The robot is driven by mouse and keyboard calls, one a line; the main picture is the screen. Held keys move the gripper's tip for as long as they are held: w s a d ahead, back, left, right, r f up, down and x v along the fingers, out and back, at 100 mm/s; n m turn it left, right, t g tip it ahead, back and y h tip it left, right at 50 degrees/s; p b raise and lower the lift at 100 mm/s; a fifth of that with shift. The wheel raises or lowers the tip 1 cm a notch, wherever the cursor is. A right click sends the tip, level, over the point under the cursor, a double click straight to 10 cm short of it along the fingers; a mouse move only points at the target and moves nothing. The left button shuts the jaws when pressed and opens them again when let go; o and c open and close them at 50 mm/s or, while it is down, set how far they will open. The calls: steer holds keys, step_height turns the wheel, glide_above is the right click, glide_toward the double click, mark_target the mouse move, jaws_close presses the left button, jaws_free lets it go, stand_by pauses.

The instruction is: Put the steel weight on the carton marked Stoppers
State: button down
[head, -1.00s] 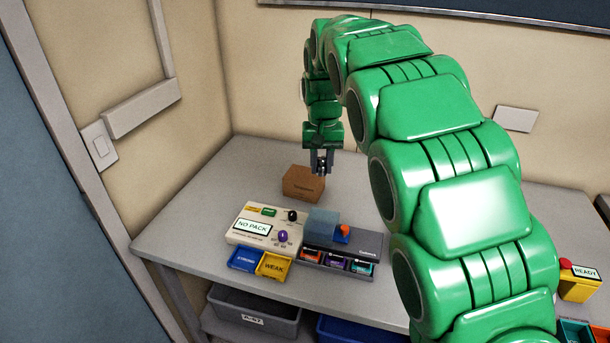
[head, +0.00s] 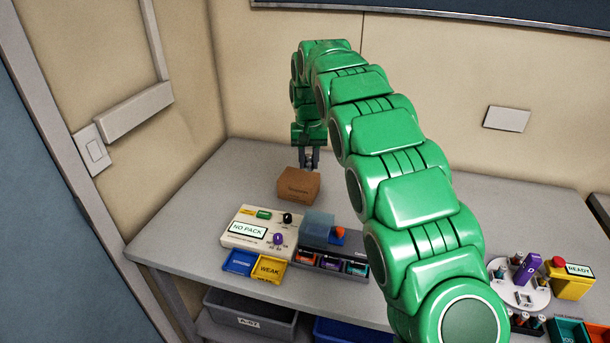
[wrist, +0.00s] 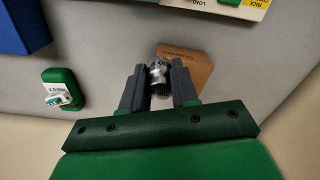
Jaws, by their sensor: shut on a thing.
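The carton (head: 298,188) is a small brown box standing on the grey bench by the back wall; its printed marking is too small to read. It also shows in the wrist view (wrist: 194,66), partly hidden by my gripper. My gripper (head: 310,164) points down above the carton's back part. In the wrist view my gripper (wrist: 158,80) is shut on a shiny cylindrical steel weight (wrist: 157,72). The weight overlaps the carton's left side there; whether it touches the carton cannot be told.
A cream panel reading NO PACK (head: 248,229) and a grey rack (head: 330,262) stand in front of the carton. A green object (wrist: 62,90) lies at left in the wrist view. A yellow READY box (head: 570,280) stands far right. Bench left of the carton is clear.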

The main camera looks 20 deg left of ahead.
steer(key=shift+w+a+f, duration=0.2)
steer(key=shift+w, duration=0.2)
glide_above(305, 184)
steer(key=shift+s+d+f, duration=0.1)
steer(key=shift+s+f, duration=0.05)
steer(key=shift+f, duration=2.5)
steer(key=shift+f, duration=0.15)
steer(key=shift+f, duration=0.1)
steer(key=shift+w+f, duration=0.2)
steer(key=shift+f, duration=1.3)
steer(key=c, duration=0.9)
jaws_free()
steer(key=shift+f, duration=0.1)
steer(key=shift+o, duration=0.2)
